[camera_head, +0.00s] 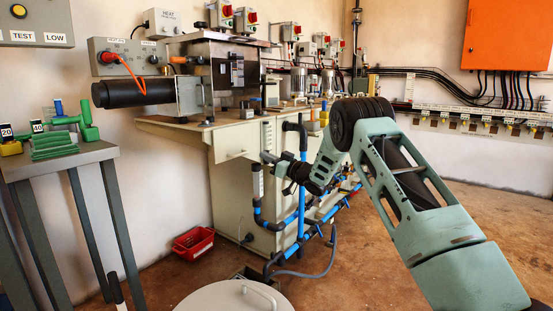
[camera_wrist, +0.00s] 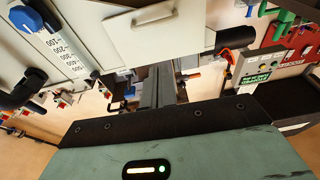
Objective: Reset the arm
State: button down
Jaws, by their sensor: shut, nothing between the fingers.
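My green arm rises from the lower right of the head view, bends at its dark elbow joint and slopes down to the left. My gripper (camera_head: 268,157) is at the end of it, small in this view, in front of the cream machine cabinet (camera_head: 232,185). It is shut and holds nothing. In the wrist view my gripper (camera_wrist: 158,82) shows as grey parts beyond the dark edge of my green wrist housing. The cabinet's pale drawer front (camera_wrist: 140,32) appears beyond it. I cannot tell the exact gap between gripper and cabinet.
Blue pipes (camera_head: 301,195) stand close to my forearm and gripper. A grey table (camera_head: 65,163) with green parts is at the left. A red crate (camera_head: 193,243) and a round pale lid (camera_head: 235,297) are low down. Open brown floor lies around the crate.

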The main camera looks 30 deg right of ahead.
jog(key=s+a+r+m+g+h, duration=0.1)
jog(key=s+a+m+g+h, duration=0.25)
jog(key=a, duration=1.45)
jog(key=s+a+f+n+g, duration=0.2)
jog(key=s+a+g, duration=0.4)
jog(key=s+a, duration=0.7)
jog(key=s+a+f+n+g, duration=0.1)
jog(key=s+a+f+g, duration=0.15)
jog(key=s, duration=0.65)
jog(key=s+a+f+n+g, duration=0.1)
jog(key=s+a+g, duration=0.15)
jog(key=s, duration=0.65)
jog(key=s+f+n+g+h, duration=0.1)
jog(key=s+n+g+h, duration=0.25)
jog(key=s, duration=1.65)
notch_tip(320, 180, up, 34)
jog(key=s+g+p, duration=0.1)
jog(key=p, duration=3.3)
jog(key=shift+d+f+m+p, duration=0.15)
jog(key=shift+d+m+p, duration=0.15)
jog(key=shift+d+p, duration=0.05)
